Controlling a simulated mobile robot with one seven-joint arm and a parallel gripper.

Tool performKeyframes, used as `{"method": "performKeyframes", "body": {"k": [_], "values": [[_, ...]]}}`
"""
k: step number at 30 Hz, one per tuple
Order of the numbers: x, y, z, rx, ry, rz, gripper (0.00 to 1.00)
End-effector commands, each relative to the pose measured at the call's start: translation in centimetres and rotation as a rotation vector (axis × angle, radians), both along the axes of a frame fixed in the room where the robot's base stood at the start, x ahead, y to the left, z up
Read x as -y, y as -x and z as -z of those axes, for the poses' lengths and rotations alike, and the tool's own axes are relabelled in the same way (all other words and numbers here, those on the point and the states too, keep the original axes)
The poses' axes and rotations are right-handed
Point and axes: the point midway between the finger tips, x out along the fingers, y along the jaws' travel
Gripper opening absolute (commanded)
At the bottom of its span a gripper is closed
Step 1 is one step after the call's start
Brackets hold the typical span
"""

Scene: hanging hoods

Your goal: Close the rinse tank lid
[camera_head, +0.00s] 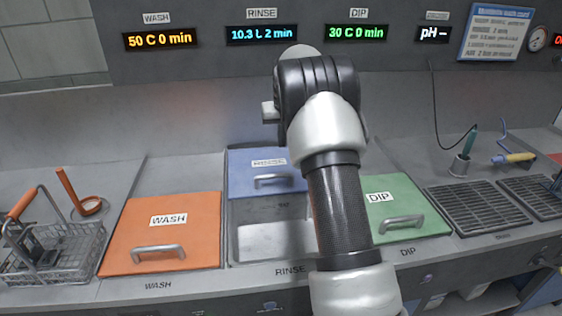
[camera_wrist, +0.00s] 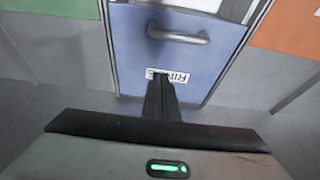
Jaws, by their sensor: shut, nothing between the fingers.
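The blue rinse tank lid (camera_head: 245,183) lies toward the back of its bay in the head view, with its label at the rear and its handle at the front. In front of it the rinse tank (camera_head: 268,240) shows a grey, uncovered opening. The lid also fills the middle of the wrist view (camera_wrist: 200,65), label upside down. My gripper (camera_wrist: 161,79) is shut and empty, its fingers overlapping the rear edge and label of the lid there. I cannot tell whether they touch it. In the head view my arm hides the gripper and part of the lid's right side.
The orange wash lid (camera_head: 165,228) is at left and the green dip lid (camera_head: 390,215) at right, both covering their tanks. A wire basket (camera_head: 55,250) stands far left. Grey grates (camera_head: 478,208) and a corded probe (camera_head: 463,150) are at right. The panel wall rises behind.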

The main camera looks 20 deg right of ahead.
Motion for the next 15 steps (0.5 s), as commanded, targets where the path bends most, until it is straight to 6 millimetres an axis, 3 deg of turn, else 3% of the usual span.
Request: {"method": "performKeyframes", "body": {"k": [15], "values": [[0.6,-2.9,8.4,-0.003,0.0,0.0,0.0]]}}
